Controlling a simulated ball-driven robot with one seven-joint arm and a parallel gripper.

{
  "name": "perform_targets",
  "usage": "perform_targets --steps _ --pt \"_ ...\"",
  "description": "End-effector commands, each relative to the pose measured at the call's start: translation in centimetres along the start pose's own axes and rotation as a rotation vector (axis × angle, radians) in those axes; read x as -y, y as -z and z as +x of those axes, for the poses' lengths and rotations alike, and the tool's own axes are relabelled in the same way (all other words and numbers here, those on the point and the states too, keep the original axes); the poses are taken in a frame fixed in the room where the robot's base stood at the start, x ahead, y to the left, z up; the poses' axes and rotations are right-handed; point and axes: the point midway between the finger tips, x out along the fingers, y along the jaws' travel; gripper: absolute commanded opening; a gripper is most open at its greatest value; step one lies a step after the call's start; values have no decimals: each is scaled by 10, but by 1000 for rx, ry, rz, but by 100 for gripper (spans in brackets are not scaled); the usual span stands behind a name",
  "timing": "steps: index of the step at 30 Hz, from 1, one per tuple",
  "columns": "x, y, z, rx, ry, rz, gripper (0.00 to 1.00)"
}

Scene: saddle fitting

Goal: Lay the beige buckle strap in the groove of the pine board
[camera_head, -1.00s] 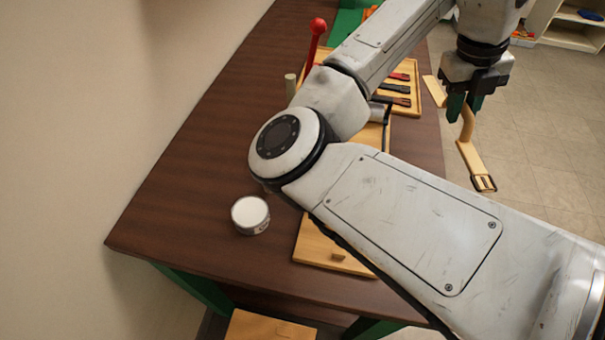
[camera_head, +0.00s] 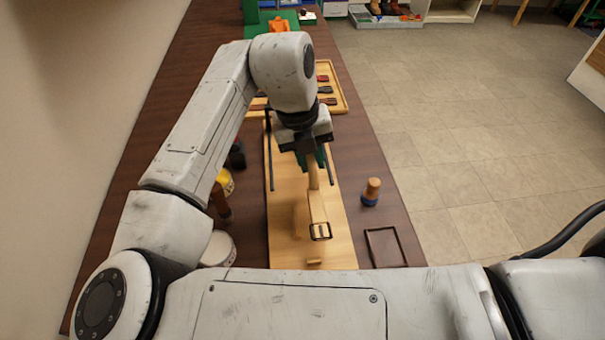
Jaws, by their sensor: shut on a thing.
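My gripper (camera_head: 313,160) is shut on the beige buckle strap (camera_head: 317,207), with its green fingertips partly hidden under the wrist. The strap hangs down toward the near side, its dark-framed buckle (camera_head: 320,231) at the lower end. The strap is over the pine board (camera_head: 343,242), and what looks like its shadow falls on the board to the left, so it appears held above it. The board lies lengthwise on the dark table. I cannot make out the groove clearly; my arm hides the board's near end.
A wooden tray (camera_head: 343,97) with several dark and red straps stands behind the board. A wooden-topped peg with a blue base (camera_head: 371,192) and an empty dark tray (camera_head: 385,247) are to the right. A yellow-lidded jar (camera_head: 225,181) and a white tin (camera_head: 218,249) stand left, partly behind my arm.

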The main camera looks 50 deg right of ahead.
Motion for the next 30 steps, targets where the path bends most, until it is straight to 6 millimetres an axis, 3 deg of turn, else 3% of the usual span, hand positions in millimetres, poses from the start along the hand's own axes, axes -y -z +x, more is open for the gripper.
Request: perform_targets --steps 10,16,28,29,30 --pt "-22 6 18 0 1 -3 0" --pt "-26 5 45 0 1 -1 0" --pt "-27 5 51 1 0 0 0" --pt "-26 5 50 1 0 0 26" --pt "-26 5 49 1 0 0 30"
